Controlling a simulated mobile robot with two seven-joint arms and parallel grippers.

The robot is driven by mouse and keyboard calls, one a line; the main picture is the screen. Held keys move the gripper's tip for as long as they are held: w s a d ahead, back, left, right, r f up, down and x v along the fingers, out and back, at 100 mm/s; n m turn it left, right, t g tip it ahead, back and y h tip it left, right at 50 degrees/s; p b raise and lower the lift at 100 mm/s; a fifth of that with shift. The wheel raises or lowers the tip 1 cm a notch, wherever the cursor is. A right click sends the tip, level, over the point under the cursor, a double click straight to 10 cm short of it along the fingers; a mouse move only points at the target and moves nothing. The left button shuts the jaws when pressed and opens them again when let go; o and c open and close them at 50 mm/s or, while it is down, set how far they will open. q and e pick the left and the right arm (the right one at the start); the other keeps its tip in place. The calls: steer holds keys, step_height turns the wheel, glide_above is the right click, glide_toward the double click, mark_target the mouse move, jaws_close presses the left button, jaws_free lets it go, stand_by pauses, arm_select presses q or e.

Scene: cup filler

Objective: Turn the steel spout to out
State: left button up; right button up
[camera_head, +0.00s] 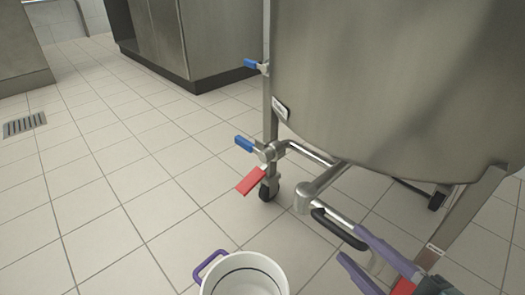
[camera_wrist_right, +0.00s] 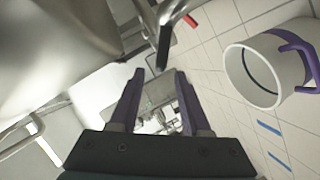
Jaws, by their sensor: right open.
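The steel spout (camera_head: 306,196) is a bent pipe with an open-looking rounded end, low in front of the big steel tank. A black grip bar (camera_head: 338,229) runs beside it toward the lower right. In the right wrist view the bar (camera_wrist_right: 164,45) points down toward the gap between my fingertips, with steel pipe (camera_wrist_right: 176,12) behind it. My right gripper (camera_head: 349,242), with purple fingers, is open at the bar's near end. I cannot tell whether the fingers touch it. It also shows in the wrist view (camera_wrist_right: 159,72). My left gripper is not in view.
A white pot (camera_head: 244,276) with a purple handle stands on the tiled floor left of my gripper. The tank (camera_head: 400,80) stands on a wheeled frame with blue levers (camera_head: 244,144) and a red lever (camera_head: 252,181). The floor at left is clear.

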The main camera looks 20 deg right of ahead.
mark_target(329, 222)
steer(key=b+x, duration=0.3)
steer(key=x, duration=0.5)
steer(key=shift+b, duration=0.35)
steer(key=shift+c, duration=0.4)
steer(key=shift+a, duration=0.1)
jaws_close()
steer(key=shift+w, duration=0.1)
